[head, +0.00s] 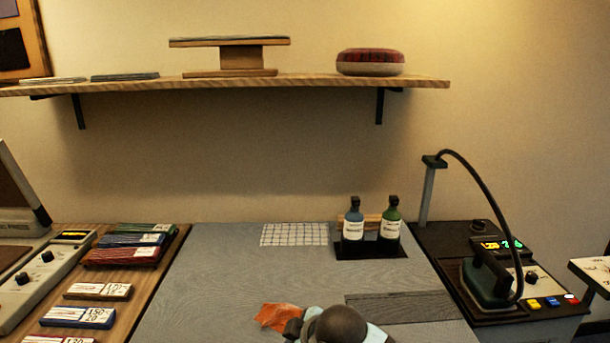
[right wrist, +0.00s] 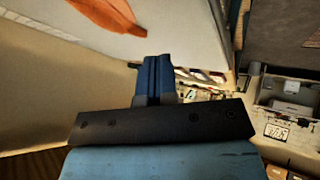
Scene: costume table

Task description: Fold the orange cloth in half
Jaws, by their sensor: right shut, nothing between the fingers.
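The orange cloth (head: 277,316) lies on the grey table mat near the bottom middle of the head view. Only part of it shows, as a small crumpled-looking patch; my arm covers what lies to its right. In the right wrist view the orange cloth (right wrist: 108,12) shows at the top left, cut off by the frame edge. My right gripper (right wrist: 157,62) has its blue fingers together with nothing between them, apart from the cloth in that picture. In the head view my right wrist sits just right of the cloth and hides the fingertips. My left gripper is in neither view.
The grey mat (head: 215,290) is clear left of the cloth. Two bottles (head: 371,222) stand in a black holder behind, beside a white gridded sheet (head: 294,234). A steam iron (head: 487,280) stands at right. Several labelled packs (head: 98,291) lie on the wooden board at left.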

